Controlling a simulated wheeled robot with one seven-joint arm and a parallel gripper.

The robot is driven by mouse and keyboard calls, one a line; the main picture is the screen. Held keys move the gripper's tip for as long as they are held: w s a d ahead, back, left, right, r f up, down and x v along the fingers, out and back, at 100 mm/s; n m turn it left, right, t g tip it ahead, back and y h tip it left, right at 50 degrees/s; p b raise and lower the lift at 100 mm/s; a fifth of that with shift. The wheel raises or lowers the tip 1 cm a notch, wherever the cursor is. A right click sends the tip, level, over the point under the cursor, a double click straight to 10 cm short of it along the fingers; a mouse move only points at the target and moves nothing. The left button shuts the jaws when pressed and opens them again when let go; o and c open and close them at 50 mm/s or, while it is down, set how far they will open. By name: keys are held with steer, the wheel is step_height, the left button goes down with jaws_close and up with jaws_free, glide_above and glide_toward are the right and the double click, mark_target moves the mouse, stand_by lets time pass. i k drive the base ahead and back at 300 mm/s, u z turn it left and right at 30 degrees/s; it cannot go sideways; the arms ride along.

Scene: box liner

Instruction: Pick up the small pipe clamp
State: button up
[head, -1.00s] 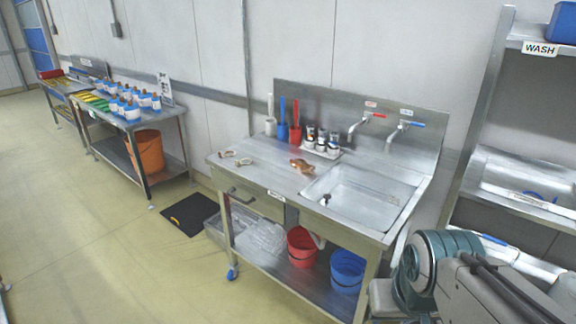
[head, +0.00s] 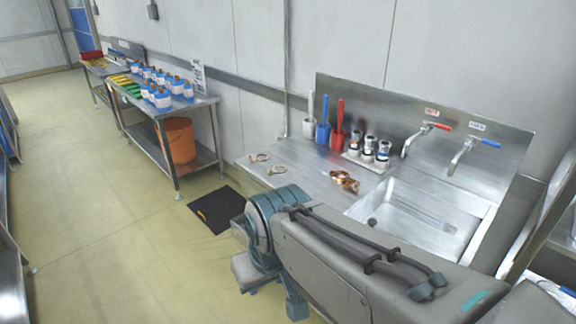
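Two small pale, ring-like pieces that look like clamps lie on the left part of the steel sink table (head: 310,180) in the head view. One clamp-like ring (head: 259,157) is farther left, and the other (head: 277,169) is just right of it and nearer. They are too small to tell which is the small pipe clamp. Copper-coloured pieces (head: 344,181) lie to their right, by the sink basin. My arm crosses the front of the table, below and right of these pieces. My gripper does not show.
A tray with several dark-and-white jars (head: 369,147) and white, blue and red upright holders (head: 322,132) stand along the table's back. The basin (head: 430,215) and taps are right. A bench with bottles (head: 205,100) and an orange bucket (head: 180,140) stands left, with open floor before it.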

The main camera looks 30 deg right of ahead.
mark_target(348, 182)
steer(key=z, duration=0.2)
steer(key=i, duration=1.2)
steer(key=z, duration=0.85)
steer(key=i, duration=0.35)
steer(key=z, duration=0.3)
